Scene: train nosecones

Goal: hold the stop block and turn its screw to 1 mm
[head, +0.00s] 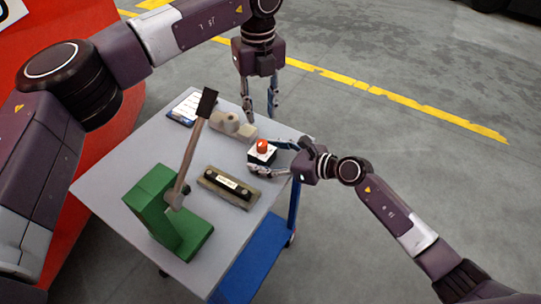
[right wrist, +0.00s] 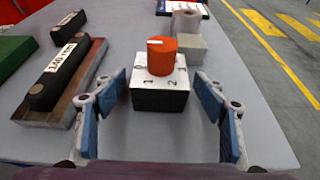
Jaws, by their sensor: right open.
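The stop block (head: 262,157) is a small black block with a white top and an orange screw knob (head: 262,146). It stands upright near the table's right edge. In the right wrist view the block (right wrist: 160,97) shows the figures 0, 1 and 2 around the knob (right wrist: 161,57). A white mark on the knob's top points left, toward the 0 side. My right gripper (right wrist: 160,88) is open, with one finger on each side of the block and gaps visible. My left gripper (head: 260,112) is open and empty, higher up beyond the block.
The grey table (head: 120,172) also holds a green stand (head: 165,215) with a hammer-like tool (head: 190,150), a labelled gauge on a base (head: 229,187), a beige block with a cylinder (head: 233,126) and a clipboard (head: 188,107). The table's front left is bare.

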